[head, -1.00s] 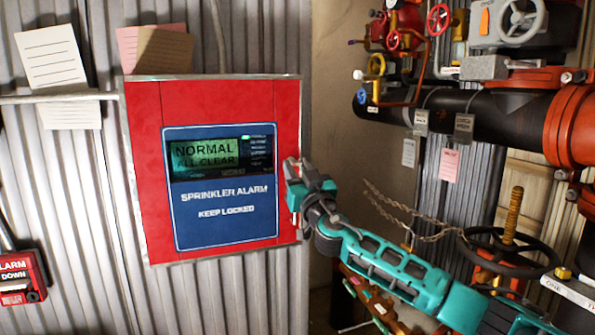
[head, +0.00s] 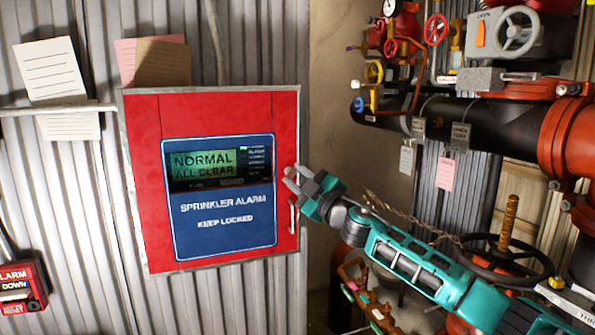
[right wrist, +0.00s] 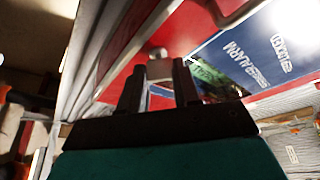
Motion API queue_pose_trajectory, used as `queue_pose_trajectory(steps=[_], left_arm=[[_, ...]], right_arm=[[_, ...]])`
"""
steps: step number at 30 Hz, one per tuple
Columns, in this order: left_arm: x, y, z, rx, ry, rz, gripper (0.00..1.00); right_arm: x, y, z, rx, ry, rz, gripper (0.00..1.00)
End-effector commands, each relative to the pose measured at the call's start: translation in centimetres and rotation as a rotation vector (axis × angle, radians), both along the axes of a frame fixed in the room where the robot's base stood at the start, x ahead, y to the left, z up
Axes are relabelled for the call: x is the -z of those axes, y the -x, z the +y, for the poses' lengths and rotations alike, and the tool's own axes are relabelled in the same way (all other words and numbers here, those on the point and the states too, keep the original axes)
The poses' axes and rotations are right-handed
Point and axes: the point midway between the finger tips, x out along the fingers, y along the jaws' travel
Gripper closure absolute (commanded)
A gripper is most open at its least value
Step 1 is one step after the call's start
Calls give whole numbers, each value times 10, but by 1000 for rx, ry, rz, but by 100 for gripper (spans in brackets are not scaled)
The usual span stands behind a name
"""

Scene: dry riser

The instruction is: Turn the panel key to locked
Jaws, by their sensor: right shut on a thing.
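The red alarm panel (head: 145,215) hangs on the corrugated wall, its door closed flush. Its blue face (head: 225,235) reads "SPRINKLER ALARM KEEP LOCKED", and its screen (head: 203,163) reads "NORMAL ALL CLEAR". My right gripper (head: 292,178) is at the panel's right edge, above a small pale handle (head: 292,217). In the right wrist view, the fingers (right wrist: 158,83) are closed around a small grey piece (right wrist: 157,53) at the red panel, which appears to be the panel key. The fingers hide most of it, so its turn angle cannot be told. My left gripper is not in view.
Pipes (head: 490,120) and valve wheels, including a large black handwheel (head: 505,262), crowd the right side. A chain (head: 410,226) hangs behind my right arm. A red alarm box (head: 22,288) is at lower left.

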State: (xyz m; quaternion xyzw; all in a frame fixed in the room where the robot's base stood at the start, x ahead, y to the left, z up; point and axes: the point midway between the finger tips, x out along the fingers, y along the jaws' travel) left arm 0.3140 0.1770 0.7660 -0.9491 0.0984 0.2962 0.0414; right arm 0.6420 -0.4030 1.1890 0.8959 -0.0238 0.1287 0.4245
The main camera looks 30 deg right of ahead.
Motion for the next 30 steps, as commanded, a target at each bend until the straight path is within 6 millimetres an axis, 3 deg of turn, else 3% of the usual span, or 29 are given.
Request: queue_pose_trajectory(steps=[4, 15, 30], left_arm=[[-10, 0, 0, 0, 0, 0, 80], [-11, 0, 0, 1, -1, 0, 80], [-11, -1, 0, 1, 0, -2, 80]], right_arm=[[-4, 0, -2, 3, 141, 33, 99], [-6, 1, -4, 5, 452, 104, 99], [-7, 0, -3, 4, 675, 159, 99]])
